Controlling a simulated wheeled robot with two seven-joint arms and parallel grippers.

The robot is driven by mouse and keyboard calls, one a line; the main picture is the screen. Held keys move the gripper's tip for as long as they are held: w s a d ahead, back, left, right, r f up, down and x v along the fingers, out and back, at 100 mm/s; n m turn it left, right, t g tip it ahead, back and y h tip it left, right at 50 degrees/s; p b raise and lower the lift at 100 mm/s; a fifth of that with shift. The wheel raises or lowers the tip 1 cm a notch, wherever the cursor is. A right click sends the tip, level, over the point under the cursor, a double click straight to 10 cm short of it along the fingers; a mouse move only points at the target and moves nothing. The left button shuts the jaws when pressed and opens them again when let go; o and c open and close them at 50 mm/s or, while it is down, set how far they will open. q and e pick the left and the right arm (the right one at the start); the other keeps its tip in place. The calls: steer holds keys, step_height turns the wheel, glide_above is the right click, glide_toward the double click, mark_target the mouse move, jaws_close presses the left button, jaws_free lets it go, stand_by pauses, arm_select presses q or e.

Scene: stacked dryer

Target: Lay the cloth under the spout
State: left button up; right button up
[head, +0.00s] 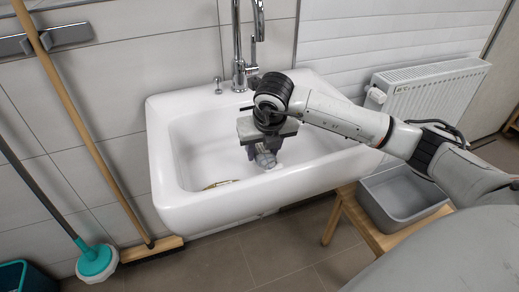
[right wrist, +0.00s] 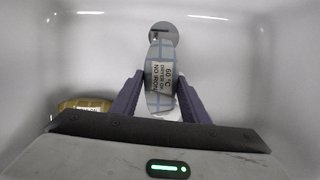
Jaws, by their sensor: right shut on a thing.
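My right gripper (head: 266,146) points down inside the white sink's basin and is shut on the cloth (head: 265,159), which shows as a small grey bundle below it. In the right wrist view the gripper's dark fingers (right wrist: 161,88) stand on either side of the cloth (right wrist: 160,68), a pale piece with blue lines and a printed care label. The round drain (right wrist: 163,32) lies just beyond the cloth. The chrome spout (head: 254,38) rises behind the basin, above and behind my gripper. Whether the cloth touches the basin floor I cannot tell. My left gripper is not in view.
A yellowish-brown item (head: 220,184) lies in the sink (head: 190,205) at left; it also shows in the right wrist view (right wrist: 85,106). A grey tub (head: 405,190) on a wooden stool is at right, below a radiator (head: 435,93). A broom (head: 110,180) leans at left.

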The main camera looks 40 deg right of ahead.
mark_target(260, 149)
steer(key=shift+f, duration=0.85)
steer(key=shift+w+f, duration=0.1)
steer(key=shift+w, duration=0.1)
steer(key=shift+w+d, duration=0.15)
steer(key=shift+w, duration=0.15)
steer(key=w, duration=0.1)
steer(key=w+d+f, duration=0.1)
steer(key=shift+w+d+p, duration=0.1)
steer(key=shift+w+p, duration=0.2)
steer(key=shift+w, duration=0.1)
steer(key=shift+f, duration=0.1)
steer(key=shift+f, duration=0.1)
steer(key=o, duration=1.2)
steer(key=shift+c, duration=0.2)
